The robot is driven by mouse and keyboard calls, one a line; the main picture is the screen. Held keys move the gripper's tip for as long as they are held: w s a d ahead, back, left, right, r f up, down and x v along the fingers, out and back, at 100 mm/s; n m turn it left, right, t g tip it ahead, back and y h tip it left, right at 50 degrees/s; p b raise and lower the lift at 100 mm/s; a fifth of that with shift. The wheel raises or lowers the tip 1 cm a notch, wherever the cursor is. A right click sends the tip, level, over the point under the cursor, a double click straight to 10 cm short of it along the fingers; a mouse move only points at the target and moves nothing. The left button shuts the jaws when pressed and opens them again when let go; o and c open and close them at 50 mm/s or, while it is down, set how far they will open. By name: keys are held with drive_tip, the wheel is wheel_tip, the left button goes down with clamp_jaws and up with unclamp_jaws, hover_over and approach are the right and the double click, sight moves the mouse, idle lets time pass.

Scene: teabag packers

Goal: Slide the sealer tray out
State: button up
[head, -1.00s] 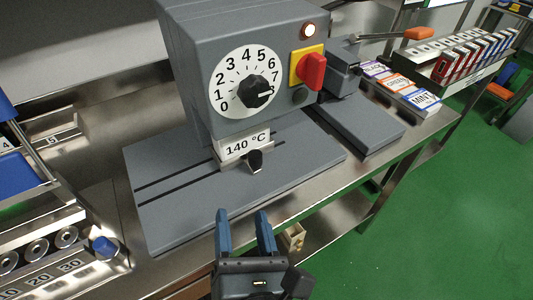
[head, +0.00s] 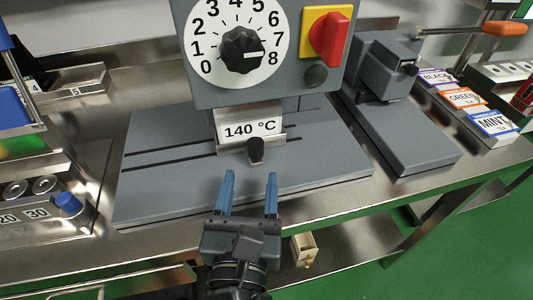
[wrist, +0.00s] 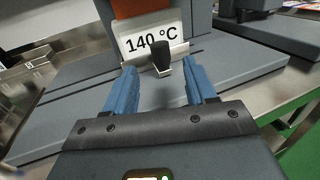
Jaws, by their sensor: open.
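The sealer (head: 300,165) is a grey machine with a numbered dial (head: 243,49) and a flat slotted base. Its tray (head: 277,140) is a small metal piece at the slots, under the machine's head, with a "140 °C" label (head: 250,129) and a black knob (head: 256,150) at its front. The knob also shows in the wrist view (wrist: 160,55). My gripper (head: 249,181) is open and empty, its blue fingers pointing toward the knob. In the wrist view the knob appears between the two fingertips, slightly beyond them. No contact shows.
A red switch (head: 330,38) on a yellow plate is on the sealer's front. A second grey device (head: 400,125) with an orange-handled lever stands to the right, beside tea boxes (head: 465,98). Metal rollers and a blue knob (head: 68,203) are at left.

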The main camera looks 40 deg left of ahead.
sight(254, 151)
drive_tip(key=x, duration=0.7)
drive_tip(key=shift+w+a, duration=0.1)
drive_tip(key=shift+w, duration=0.15)
drive_tip(key=shift+c, duration=0.2)
clamp_jaws()
